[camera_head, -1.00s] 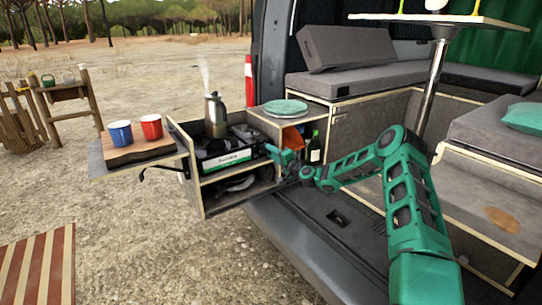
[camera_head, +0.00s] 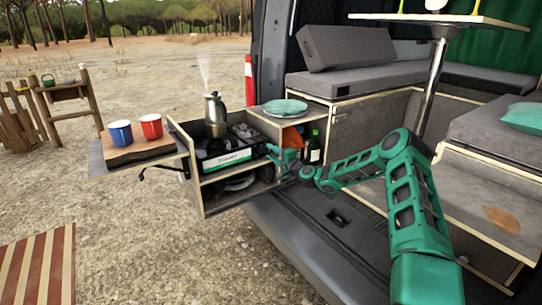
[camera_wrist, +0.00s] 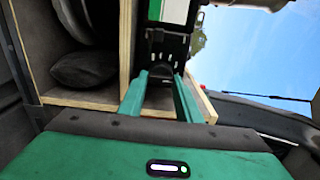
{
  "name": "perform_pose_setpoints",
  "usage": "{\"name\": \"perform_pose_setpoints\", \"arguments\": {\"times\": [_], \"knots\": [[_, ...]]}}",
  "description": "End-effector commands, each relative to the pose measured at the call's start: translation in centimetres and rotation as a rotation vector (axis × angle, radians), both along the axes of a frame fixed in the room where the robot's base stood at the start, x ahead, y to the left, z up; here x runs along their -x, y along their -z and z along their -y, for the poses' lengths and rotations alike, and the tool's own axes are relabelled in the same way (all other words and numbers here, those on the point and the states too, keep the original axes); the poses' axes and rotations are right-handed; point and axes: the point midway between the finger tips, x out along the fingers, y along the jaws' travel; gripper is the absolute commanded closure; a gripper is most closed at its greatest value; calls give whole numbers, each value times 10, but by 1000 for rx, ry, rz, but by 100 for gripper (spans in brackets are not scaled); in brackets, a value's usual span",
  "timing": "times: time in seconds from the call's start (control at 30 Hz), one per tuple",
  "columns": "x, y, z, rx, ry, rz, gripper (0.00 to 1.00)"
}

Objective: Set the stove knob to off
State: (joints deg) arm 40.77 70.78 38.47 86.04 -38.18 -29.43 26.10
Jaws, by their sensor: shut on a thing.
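The camp stove (camera_head: 228,157) sits in the upper bay of the pull-out kitchen box, black with a white and green front label. It also shows at the top of the wrist view (camera_wrist: 172,12), turned sideways. A steaming metal kettle (camera_head: 215,115) stands on its left side. My gripper (camera_head: 270,151) is at the right end of the stove front. In the wrist view my gripper (camera_wrist: 160,76) has its two green fingers closed on a small dark part at the stove front, which looks like the knob. The knob is mostly hidden, and I cannot read its setting.
The wooden kitchen box (camera_head: 200,190) surrounds the stove closely, with a dark pan in its lower bay. A bottle (camera_head: 314,150) stands right of the gripper. A green plate (camera_head: 286,107) lies above. Blue (camera_head: 121,133) and red (camera_head: 151,126) mugs stand on the left side shelf.

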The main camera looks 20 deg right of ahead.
Motion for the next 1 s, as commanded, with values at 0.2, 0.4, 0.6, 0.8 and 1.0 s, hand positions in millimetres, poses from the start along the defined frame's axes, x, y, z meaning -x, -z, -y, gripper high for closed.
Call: {"name": "perform_pose_setpoints", "arguments": {"times": [0.2, 0.4, 0.6, 0.8, 1.0], "knots": [[0, 4, 6, 5, 8, -5, 51], [0, 2, 3, 3, 4, -3, 51], [5, 2, 4, 3, 3, -3, 51], [33, 2, 11, 1, 4, -5, 51], [69, 3, 21, 2, 5, -5, 51]]}}
